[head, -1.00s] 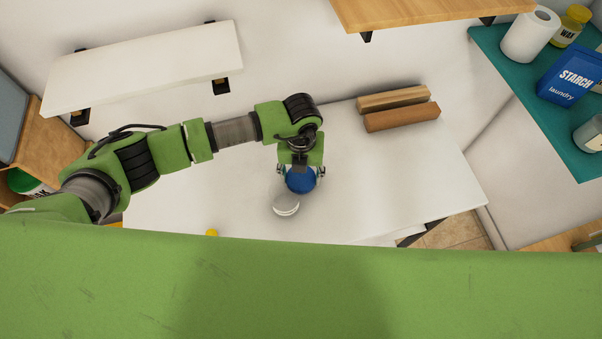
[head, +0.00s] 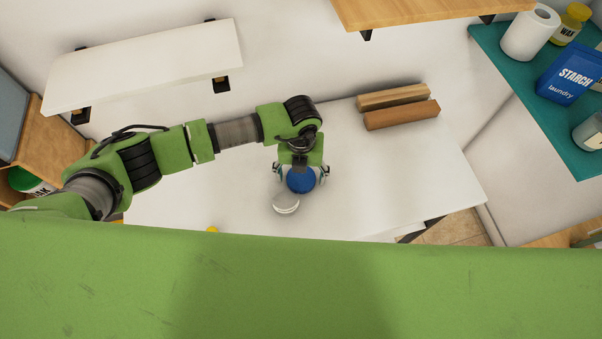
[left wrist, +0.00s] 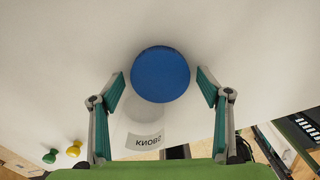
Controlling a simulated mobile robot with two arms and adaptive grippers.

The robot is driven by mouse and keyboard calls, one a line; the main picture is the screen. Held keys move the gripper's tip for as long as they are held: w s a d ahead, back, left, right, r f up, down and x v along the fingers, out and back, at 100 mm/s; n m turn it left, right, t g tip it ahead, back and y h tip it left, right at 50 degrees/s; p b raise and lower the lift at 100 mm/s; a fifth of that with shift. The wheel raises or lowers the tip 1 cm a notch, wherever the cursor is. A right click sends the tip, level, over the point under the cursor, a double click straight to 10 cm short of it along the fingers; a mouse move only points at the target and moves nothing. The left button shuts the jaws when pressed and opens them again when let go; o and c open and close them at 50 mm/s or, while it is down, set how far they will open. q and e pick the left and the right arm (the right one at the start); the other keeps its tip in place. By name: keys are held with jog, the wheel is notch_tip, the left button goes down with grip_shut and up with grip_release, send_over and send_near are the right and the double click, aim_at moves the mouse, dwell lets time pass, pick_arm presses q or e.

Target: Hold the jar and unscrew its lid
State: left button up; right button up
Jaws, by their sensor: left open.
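The jar's round blue lid (head: 301,180) shows under my left gripper, over the white table. In the left wrist view the lid (left wrist: 160,74) lies between the two teal fingers, with a gap on each side. A pale, clear jar body with a white KNOBS label (left wrist: 146,141) shows below the lid; its whitish end also shows in the head view (head: 286,204). My left gripper (head: 301,173) is open around the lid and holds nothing; it also shows in the left wrist view (left wrist: 160,77). My right gripper is in no view.
A green knob (left wrist: 50,156) and a yellow knob (left wrist: 74,148) stand on the table. Two wooden blocks (head: 402,114) lie at its back right. The white table (head: 400,180) is clear to the jar's right. A teal shelf (head: 560,135) with supplies is at right.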

aim_at(301, 177)
pick_arm(q)
notch_tip(301, 177, up, 12)
jog(key=b, duration=0.4)
